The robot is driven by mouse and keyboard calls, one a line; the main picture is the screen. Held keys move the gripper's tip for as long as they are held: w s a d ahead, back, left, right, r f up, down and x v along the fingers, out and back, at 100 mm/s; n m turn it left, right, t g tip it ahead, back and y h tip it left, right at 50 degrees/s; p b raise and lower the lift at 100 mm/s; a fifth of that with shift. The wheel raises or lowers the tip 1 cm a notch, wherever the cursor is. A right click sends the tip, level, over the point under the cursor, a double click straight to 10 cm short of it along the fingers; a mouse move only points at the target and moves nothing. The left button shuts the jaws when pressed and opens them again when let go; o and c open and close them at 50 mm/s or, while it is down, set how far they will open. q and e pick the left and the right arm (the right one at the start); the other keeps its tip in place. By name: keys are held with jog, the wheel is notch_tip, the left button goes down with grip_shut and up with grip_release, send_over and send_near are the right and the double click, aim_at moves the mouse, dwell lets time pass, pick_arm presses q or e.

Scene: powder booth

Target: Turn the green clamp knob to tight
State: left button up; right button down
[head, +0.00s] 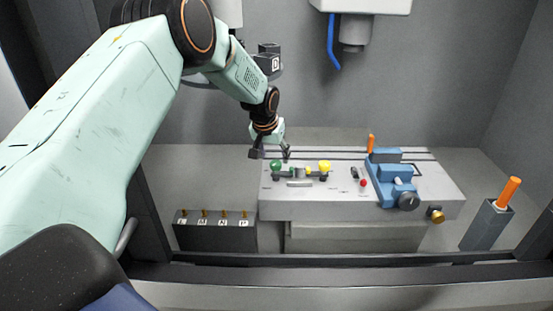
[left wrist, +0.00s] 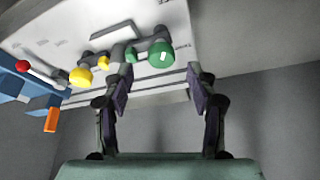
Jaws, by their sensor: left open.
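The green clamp knob (head: 276,165) sits at the left end of a small dark fixture on the grey slotted table (head: 340,205). In the left wrist view the green knob (left wrist: 160,53) is round with a short white mark on top. My left gripper (head: 269,153) is above the table's left part, close to the green knob in the head view. In the left wrist view its two fingers (left wrist: 160,88) are apart with nothing between them, and the knob shows beyond the fingertips. Whether they touch it cannot be told. My right gripper is not in view.
A yellow knob (head: 324,166) stands right of the green one. A red-tipped lever (head: 363,183) and a blue vise (head: 395,180) are further right. A dark block with lettered pegs (head: 215,236) stands front left. An orange-handled tool sits in a grey holder (head: 486,226).

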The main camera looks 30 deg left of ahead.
aim_at(275, 163)
pick_arm(q)
jog(key=x, duration=0.4)
jog(key=shift+w+a, duration=0.15)
jog(key=shift+a, duration=0.1)
jog(key=shift+a+f, duration=0.1)
jog(key=shift+f, duration=0.05)
jog(key=shift+d+r, duration=0.3)
jog(key=shift+d, duration=0.05)
jog(key=shift+c, duration=0.2)
jog(key=shift+w+a+f, duration=0.1)
jog(key=shift+a+f, duration=0.1)
jog(key=shift+f, duration=0.1)
jog(key=c, duration=0.4)
jog(key=shift+c, duration=1)
jog(key=shift+r, duration=0.1)
jog(key=c, duration=0.5)
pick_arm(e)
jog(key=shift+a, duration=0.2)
